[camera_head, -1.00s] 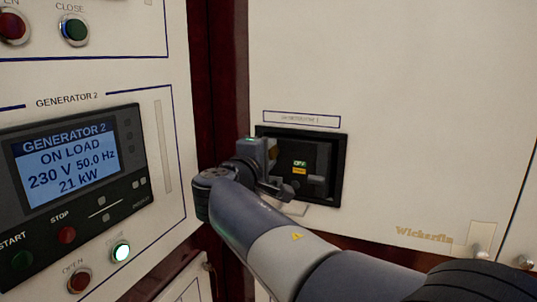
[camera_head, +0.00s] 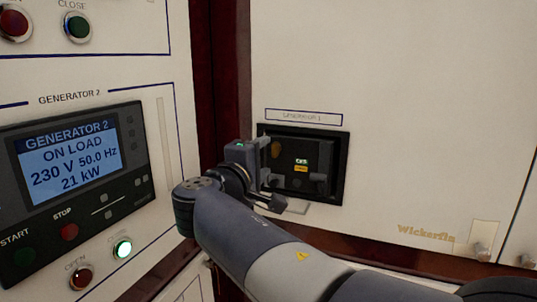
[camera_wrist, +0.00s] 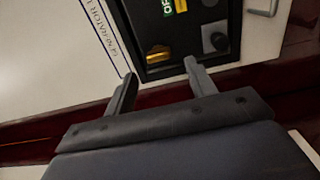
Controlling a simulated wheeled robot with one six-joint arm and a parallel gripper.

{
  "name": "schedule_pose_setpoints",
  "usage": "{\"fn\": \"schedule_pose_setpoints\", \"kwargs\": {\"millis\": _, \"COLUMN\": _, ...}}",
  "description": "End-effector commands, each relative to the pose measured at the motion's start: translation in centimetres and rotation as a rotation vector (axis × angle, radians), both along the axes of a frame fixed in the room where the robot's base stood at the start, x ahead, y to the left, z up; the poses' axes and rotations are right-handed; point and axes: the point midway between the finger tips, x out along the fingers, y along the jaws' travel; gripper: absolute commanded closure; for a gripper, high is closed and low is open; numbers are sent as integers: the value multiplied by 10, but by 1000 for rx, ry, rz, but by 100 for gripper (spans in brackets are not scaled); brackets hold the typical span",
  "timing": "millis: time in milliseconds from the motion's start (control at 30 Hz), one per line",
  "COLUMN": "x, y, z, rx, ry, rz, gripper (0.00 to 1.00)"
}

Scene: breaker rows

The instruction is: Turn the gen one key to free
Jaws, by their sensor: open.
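The generator 1 breaker (camera_head: 325,160) sits in a black-framed recess in the pale panel. A green OFF flag (camera_head: 301,161) and a yellow flag (camera_head: 301,169) show on its face. A small brass part, seemingly the key or its lock (camera_wrist: 157,54), is at the recess's edge in the wrist view; it shows faintly in the head view (camera_head: 276,149). My gripper (camera_head: 270,175) is at the left side of the recess. In the wrist view my gripper (camera_wrist: 159,68) is open and empty, its fingers on either side of the line to the brass part. I see no contact. The key's turn position is unclear.
A GENERATOR 1 label (camera_head: 303,117) is above the recess. To the left, the generator 2 panel has a lit screen (camera_head: 70,158) and several buttons. A dark red post (camera_head: 218,75) divides the panels.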

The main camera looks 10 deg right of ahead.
Motion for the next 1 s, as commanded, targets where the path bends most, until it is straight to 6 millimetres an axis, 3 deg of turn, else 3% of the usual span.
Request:
{"fn": "schedule_pose_setpoints", "kwargs": {"millis": 200, "x": -31, "y": 23, "z": 0, "rx": 0, "ry": 0, "rz": 5, "gripper": 47}}
{"fn": "schedule_pose_setpoints", "kwargs": {"millis": 400, "x": -46, "y": 34, "z": 0, "rx": 0, "ry": 0, "rz": 2, "gripper": 47}}
{"fn": "schedule_pose_setpoints", "kwargs": {"millis": 1000, "x": -45, "y": 32, "z": 0, "rx": -1, "ry": 1, "rz": -2, "gripper": 47}}
